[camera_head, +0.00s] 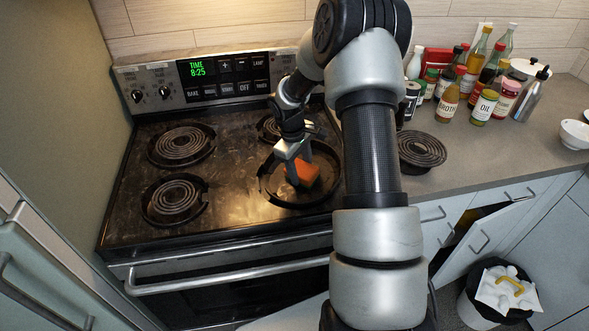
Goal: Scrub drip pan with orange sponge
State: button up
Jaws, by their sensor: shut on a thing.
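The orange sponge (306,173) is held between the fingers of my gripper (297,165), which is shut on it. The sponge is over the front right drip pan (270,192), a dark round well in the stovetop with no coil in it. The sponge appears to be at the pan's inner surface, but I cannot tell how firmly it touches. My arm hides the right edge of the pan.
Coils sit in the back left (182,145) and front left (174,200) burners. A removed coil (421,150) lies on the counter (470,160) at right. A trash bin (497,295) is below an ajar cabinet door.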

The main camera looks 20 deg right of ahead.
aim_at(313, 166)
jog(key=shift+s+d+r+p, duration=0.1)
jog(key=shift+s+d+p, duration=0.15)
jog(key=shift+d, duration=0.6)
jog(key=shift+s+d+r+p, duration=0.1)
jog(key=shift+s+d, duration=0.1)
jog(key=shift+d, duration=0.65)
jog(key=shift+d+f, duration=0.1)
jog(key=shift+d, duration=0.05)
jog(key=shift+w+a+f+b, duration=0.15)
jog(key=shift+w+a+b, duration=0.25)
jog(key=shift+a, duration=0.8)
jog(key=shift+w+a+f+b, duration=0.25)
jog(key=shift+a+b, duration=0.2)
jog(key=shift+a, duration=0.75)
jog(key=shift+w+a+f+b, duration=0.1)
jog(key=shift+w+a+b, duration=0.3)
jog(key=shift+a, duration=0.8)
jog(key=shift+s, duration=0.1)
notch_tip(313, 166, up, 6)
jog(key=a+p, duration=0.1)
jog(key=p, duration=0.2)
jog(key=shift+s+p, duration=0.15)
jog(key=shift+p, duration=0.15)
jog(key=r+p, duration=0.1)
jog(key=r, duration=0.1)
jog(key=shift+s+a+r+p, duration=0.1)
jog(key=shift+a+r+p, duration=0.25)
jog(key=shift+r, duration=0.05)
